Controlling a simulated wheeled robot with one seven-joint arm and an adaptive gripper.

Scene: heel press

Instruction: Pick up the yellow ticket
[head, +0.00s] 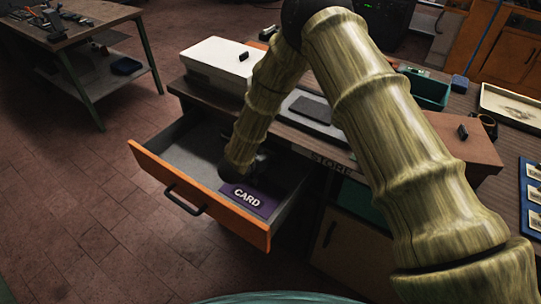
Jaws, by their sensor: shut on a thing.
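No yellow ticket shows in the head view. A purple card (249,199) with the white word CARD is in the open drawer (180,146), towards its front right. My gripper (236,178) is low inside the drawer, at the card's far edge. It is dark, small and partly hidden by my wrist. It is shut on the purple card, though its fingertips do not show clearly. I cannot tell whether the card is lifted off the drawer floor.
The drawer's orange front (200,193) has a dark handle. A white box (217,63) stands on the bench above the drawer. A green bin (425,90), a tray (513,106) and a blue board (533,195) are at the right. Another table (75,28) stands at the far left.

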